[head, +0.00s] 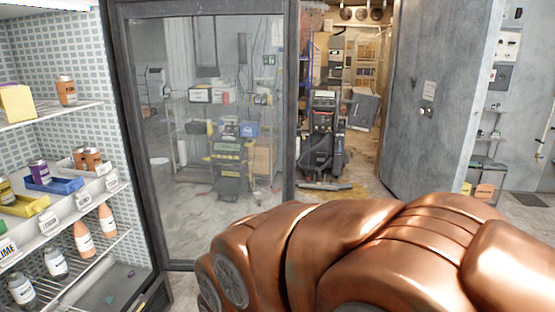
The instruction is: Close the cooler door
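The cooler (133,236) stands at the left with its shelves exposed. Its door (116,100) is a glass pane in a dark grey frame. The door stands open beside the cooler's right edge, and the room behind shows through the glass. The door's far upright (293,100) is at the right of the pane. My copper-coloured arm fills the lower right and hides the door's lower right corner. I cannot tell whether the arm touches the door. My gripper is not in view.
Cooler shelves hold bottles (82,240), cans (66,90) and a blue tray (62,185). A dark machine (322,135) stands in the doorway beyond. A large grey metal door (430,70) is at the right. Concrete floor shows around my arm.

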